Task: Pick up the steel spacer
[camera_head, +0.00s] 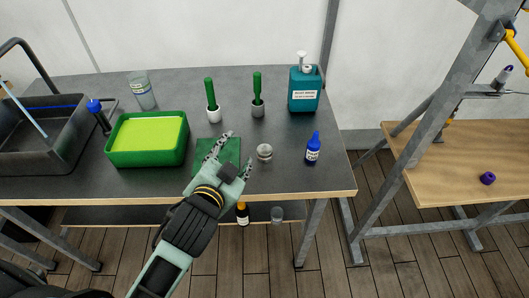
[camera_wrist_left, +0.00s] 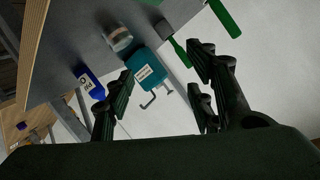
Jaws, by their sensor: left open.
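The steel spacer (camera_head: 264,152), a short round grey piece, stands on the dark worktop right of the green mat. It also shows in the left wrist view (camera_wrist_left: 118,37), near the top, left of centre. My left gripper (camera_head: 233,152) is open over the mat, just left of the spacer. Its right finger is close to the spacer, and I cannot tell whether they touch. In the left wrist view nothing is held between the fingers (camera_wrist_left: 165,75). My right gripper is not in view.
A blue bottle (camera_head: 313,149) stands right of the spacer. A green tray (camera_head: 112,152) is at left. The green mat (camera_head: 228,149) lies under my gripper.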

